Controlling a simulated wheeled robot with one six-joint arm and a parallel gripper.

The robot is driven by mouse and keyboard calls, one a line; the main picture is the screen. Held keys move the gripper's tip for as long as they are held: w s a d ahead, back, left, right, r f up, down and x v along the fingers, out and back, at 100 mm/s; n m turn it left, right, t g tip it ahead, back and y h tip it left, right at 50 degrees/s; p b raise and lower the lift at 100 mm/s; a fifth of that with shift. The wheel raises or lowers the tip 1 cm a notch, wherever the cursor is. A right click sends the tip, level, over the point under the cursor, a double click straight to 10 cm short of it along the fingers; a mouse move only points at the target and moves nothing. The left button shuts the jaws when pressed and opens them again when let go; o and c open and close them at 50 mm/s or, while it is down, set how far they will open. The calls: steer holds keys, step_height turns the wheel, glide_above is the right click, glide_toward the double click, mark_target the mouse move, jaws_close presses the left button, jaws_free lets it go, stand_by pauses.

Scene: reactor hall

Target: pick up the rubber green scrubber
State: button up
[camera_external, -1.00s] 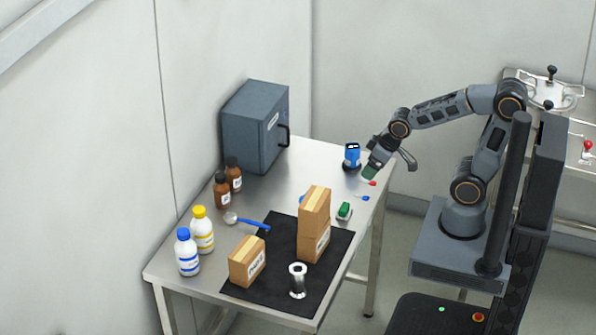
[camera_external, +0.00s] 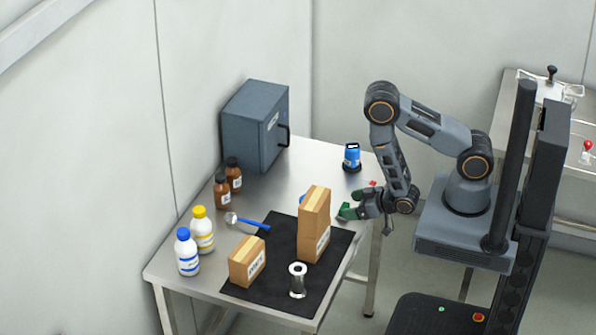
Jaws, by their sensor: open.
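The green scrubber (camera_external: 345,211) lies on the steel table near its right edge, just right of the tall stacked boxes. My gripper (camera_external: 354,208) is low over the table at the scrubber, reaching in from the right with its fingers pointing left. The gripper is open. Its fingers partly cover the scrubber, and I cannot tell whether the scrubber is between them or whether they touch it.
Two stacked cardboard boxes (camera_external: 314,222) stand close left of the gripper on a black mat (camera_external: 283,231). A blue device (camera_external: 352,157) stands behind. A small red-tipped item (camera_external: 373,183) lies near the table edge. A smaller box (camera_external: 247,262) and a metal cylinder (camera_external: 298,280) are in front.

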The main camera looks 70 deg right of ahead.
mark_target(341, 205)
steer(key=shift+s, duration=0.15)
steer(key=shift+w+f, duration=0.15)
steer(key=shift+w, duration=0.05)
steer(key=shift+p+x, duration=0.35)
steer(key=shift+x, duration=1.8)
steer(key=c, duration=1)
